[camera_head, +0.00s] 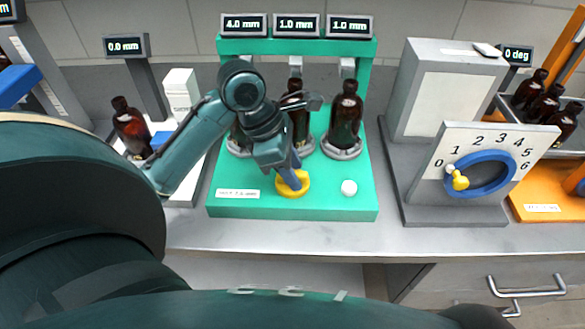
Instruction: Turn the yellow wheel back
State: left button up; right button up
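The yellow wheel (301,190) lies flat near the front of the green station (235,207). My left gripper (292,178) points down at the wheel, with its fingertips at or over the wheel's middle. The fingers overlap, so I cannot tell whether they grip it. Above the station, three displays read 4.0 mm (243,24), 1.0 mm (296,25) and 1.0 mm (349,26). Amber bottles (346,115) stand in a row on round bases behind the wheel. My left arm partly hides the left and middle ones. My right gripper is not in view.
A white knob (349,187) sits right of the yellow wheel. Further right, a grey station has a 0-to-6 dial with a blue wheel (486,187) and yellow handle (460,183) near 0. An amber bottle (130,125) stands left. The front counter strip (300,235) is clear.

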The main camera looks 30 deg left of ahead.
pick_arm(q)
grip_shut()
dwell(0.5)
